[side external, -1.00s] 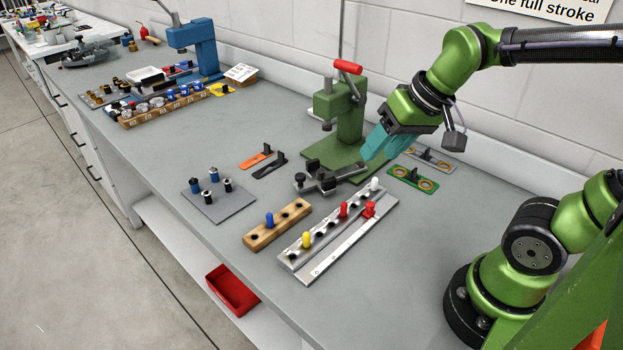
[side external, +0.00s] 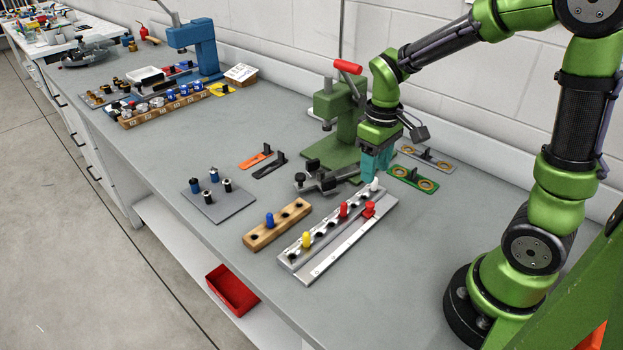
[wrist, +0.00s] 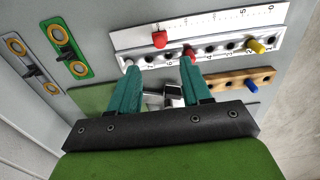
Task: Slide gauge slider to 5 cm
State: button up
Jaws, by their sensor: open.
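My gripper (side external: 376,170) points down with teal fingers above the bench, just behind the far end of the scale and apart from the slider. In the wrist view my gripper (wrist: 160,67) is open and empty.
A holed rail beside the scale carries a white peg (side external: 375,185), a red peg (side external: 343,210) and a yellow peg (side external: 306,240). A wooden block with a blue peg (side external: 269,220), a dark clamp (side external: 316,183) and a green press (side external: 337,120) stand close by. Bench right of the scale is clear.

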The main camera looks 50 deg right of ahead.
aim_at(370, 203)
notch_tip(370, 203, down, 9)
jog(key=shift+r, duration=0.1)
dwell(0.3)
grip_shut()
